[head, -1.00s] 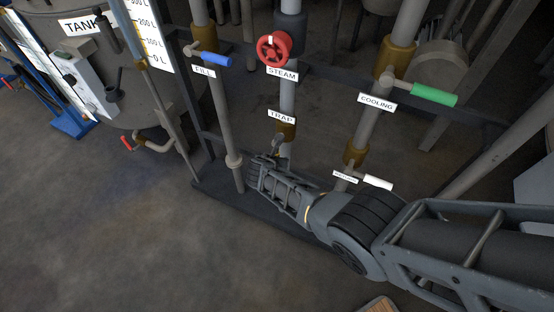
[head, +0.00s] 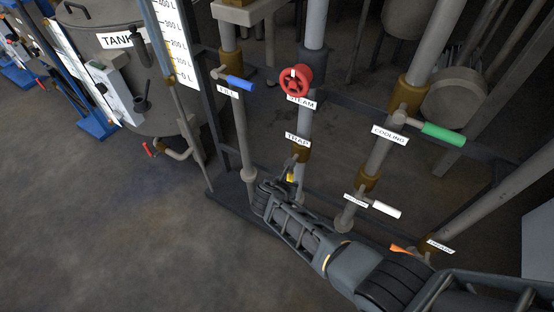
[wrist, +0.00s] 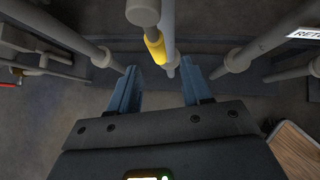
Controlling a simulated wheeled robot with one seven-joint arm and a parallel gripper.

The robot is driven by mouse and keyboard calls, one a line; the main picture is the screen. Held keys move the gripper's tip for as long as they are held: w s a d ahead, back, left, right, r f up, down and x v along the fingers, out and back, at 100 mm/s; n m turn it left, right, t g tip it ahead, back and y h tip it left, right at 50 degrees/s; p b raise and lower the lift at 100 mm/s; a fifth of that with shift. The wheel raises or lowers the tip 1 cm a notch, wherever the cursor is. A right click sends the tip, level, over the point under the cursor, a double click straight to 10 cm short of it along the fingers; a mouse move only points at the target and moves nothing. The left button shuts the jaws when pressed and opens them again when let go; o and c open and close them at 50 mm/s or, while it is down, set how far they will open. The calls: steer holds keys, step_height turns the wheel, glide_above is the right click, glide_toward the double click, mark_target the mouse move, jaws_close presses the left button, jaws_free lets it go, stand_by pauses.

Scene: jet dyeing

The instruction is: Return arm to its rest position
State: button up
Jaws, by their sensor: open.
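My arm reaches in from the lower right of the head view. My gripper (head: 272,188) is at its far end, low in front of the pipes by the trap label (head: 297,139). In the wrist view my gripper (wrist: 160,88) is open, with two blue-grey fingers apart and nothing between them. A yellow-sleeved trap handle (wrist: 155,47) lies beyond the fingertips, apart from them. In the head view the yellow handle (head: 290,177) shows just above my gripper.
The red steam wheel (head: 296,81), blue fill handle (head: 240,84), green cooling handle (head: 443,133), white handle (head: 386,209) and orange handle (head: 402,249) surround the arm. A tank (head: 120,60) stands at left. Floor at lower left is clear. A wooden board (wrist: 297,150) shows lower right.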

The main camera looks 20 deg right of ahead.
steer(key=s+a+f+m+y, duration=0.1)
steer(key=s+a+m+y, duration=0.15)
steer(key=s, duration=0.45)
steer(key=s+a+f+m+t+y, duration=0.1)
steer(key=s+f+m, duration=0.15)
steer(key=s, duration=0.45)
steer(key=s+a+m+y, duration=0.1)
steer(key=s+a+m, duration=0.1)
steer(key=s+m, duration=0.3)
steer(key=s+r+m+t+y, duration=0.2)
steer(key=s+r+m, duration=0.4)
steer(key=s, duration=0.7)
steer(key=s+d+r+m+t, duration=0.1)
steer(key=s+r+m, duration=0.3)
steer(key=r, duration=0.7)
steer(key=s+d+r+m+t, duration=0.2)
steer(key=s+r+m, duration=0.1)
steer(key=r, duration=0.7)
steer(key=s+d+r+m+t, duration=0.1)
steer(key=s+r+m, duration=0.3)
steer(key=r, duration=0.7)
steer(key=shift+s+d+r+m+t+b, duration=0.3)
steer(key=shift+s+d+t+b, duration=0.05)
steer(key=shift+s+t, duration=0.4)
